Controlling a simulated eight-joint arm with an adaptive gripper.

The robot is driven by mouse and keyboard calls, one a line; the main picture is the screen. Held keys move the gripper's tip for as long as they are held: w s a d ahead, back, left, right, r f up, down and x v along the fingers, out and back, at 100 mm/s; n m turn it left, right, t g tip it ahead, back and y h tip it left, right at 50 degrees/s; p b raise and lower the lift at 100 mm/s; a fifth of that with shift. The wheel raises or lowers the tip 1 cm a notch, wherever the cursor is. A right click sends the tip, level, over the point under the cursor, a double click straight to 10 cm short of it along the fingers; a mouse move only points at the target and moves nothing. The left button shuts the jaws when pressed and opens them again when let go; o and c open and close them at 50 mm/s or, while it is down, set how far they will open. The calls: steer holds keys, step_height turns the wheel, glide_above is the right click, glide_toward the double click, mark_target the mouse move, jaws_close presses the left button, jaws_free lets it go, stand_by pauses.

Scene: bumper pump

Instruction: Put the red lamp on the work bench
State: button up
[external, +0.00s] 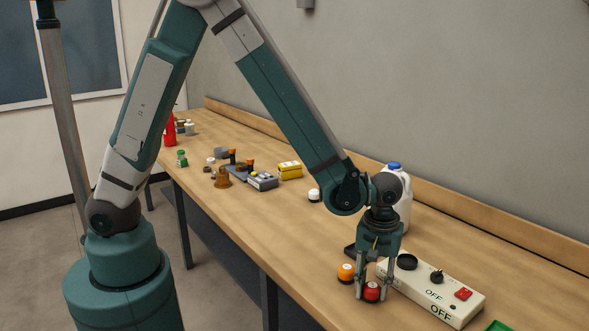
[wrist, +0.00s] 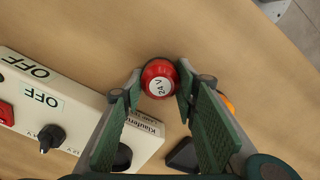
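The red lamp (external: 372,291) is a small round red piece with a dark base, near the bench's front edge beside the control box. In the wrist view the red lamp (wrist: 159,79) shows a white label reading 24V. My gripper (external: 373,292) points down, with one finger on each side of the lamp. In the wrist view the fingertips of my gripper (wrist: 160,77) flank it closely; the external view shows a small gap at the right finger. The lamp's underside is hidden. The work bench (external: 300,250) is a long wooden top along the wall.
An orange lamp (external: 346,272) stands just left of my gripper. A beige control box (external: 440,296) with knobs and OFF labels lies to the right. A white jug (external: 404,205) stands behind. Several small parts and a yellow box (external: 290,171) sit farther along the bench.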

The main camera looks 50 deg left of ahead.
mark_target(371, 282)
steer(key=o, duration=0.4)
steer(key=shift+o, duration=0.2)
steer(key=shift+r, duration=0.15)
step_height(371, 282, up, 12)
steer(key=p, duration=0.1)
stand_by(0.5)
stand_by(0.8)
steer(key=s+a+r+m+t+h, duration=0.1)
steer(key=a+r, duration=0.6)
steer(key=a, duration=0.3)
steer(key=s+a+r+m+t, duration=0.1)
steer(key=a+r+m+t, duration=0.1)
steer(key=a+r, duration=0.65)
steer(key=s+a+m+t, duration=0.1)
steer(key=s+a, duration=0.2)
steer(key=a, duration=0.4)
steer(key=s+a+r+m+t, duration=0.1)
steer(key=s+a, duration=0.3)
steer(key=a, duration=0.3)
steer(key=s+a+r+m+t+y, duration=0.1)
steer(key=s+a+t, duration=0.1)
steer(key=s+a, duration=0.2)
steer(key=a, duration=0.3)
steer(key=shift+a, duration=0.35)
